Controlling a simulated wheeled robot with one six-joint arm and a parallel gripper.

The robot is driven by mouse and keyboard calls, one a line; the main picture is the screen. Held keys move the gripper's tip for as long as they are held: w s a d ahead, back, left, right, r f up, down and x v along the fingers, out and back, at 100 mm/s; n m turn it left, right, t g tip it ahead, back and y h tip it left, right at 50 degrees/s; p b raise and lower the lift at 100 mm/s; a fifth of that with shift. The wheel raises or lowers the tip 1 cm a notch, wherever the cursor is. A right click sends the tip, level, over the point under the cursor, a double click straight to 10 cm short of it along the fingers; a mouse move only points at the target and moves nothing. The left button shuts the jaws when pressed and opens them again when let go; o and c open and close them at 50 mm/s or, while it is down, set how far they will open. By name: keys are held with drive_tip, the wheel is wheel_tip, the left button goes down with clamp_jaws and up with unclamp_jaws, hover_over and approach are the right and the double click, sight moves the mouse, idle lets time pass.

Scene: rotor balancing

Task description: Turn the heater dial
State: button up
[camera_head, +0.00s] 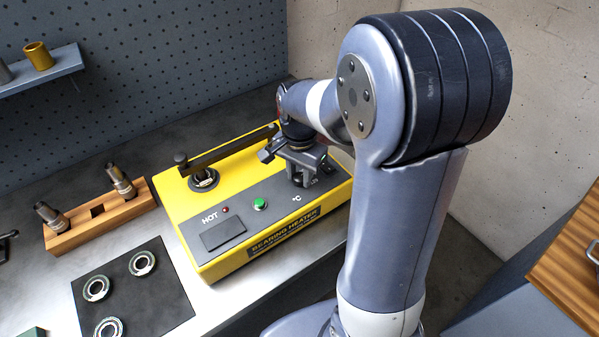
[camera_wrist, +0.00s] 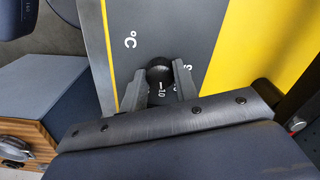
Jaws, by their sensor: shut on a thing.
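The yellow bearing heater (camera_head: 222,264) stands on the metal bench, with a grey top panel, a green button and a small red light beside the word HOT. My gripper (camera_head: 303,178) is over the right part of the panel, near the °C mark, and hides the dial in the head view. In the wrist view the round black heater dial (camera_wrist: 159,75) sits between the two fingertips of my gripper (camera_wrist: 160,82), which are shut on it. Some scale numbers show near the dial, partly covered by the fingers.
A dark bar lies across the heater's posts, with a bearing (camera_head: 204,179) around the left post. A black mat (camera_head: 146,300) with several bearings and a wooden block (camera_head: 84,222) with two metal pieces are at left. A wooden-topped cabinet (camera_head: 570,262) is at right.

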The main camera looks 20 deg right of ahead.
sight(299, 177)
idle(0.4)
drive_tip(key=o, duration=1)
drive_tip(key=shift+c, duration=0.2)
drive_tip(key=shift+r, duration=0.1)
wheel_tip(299, 177, up, 11)
drive_tip(key=shift+f, duration=0.2)
wheel_tip(299, 177, down, 11)
drive_tip(key=shift+r, duration=0.1)
idle(0.5)
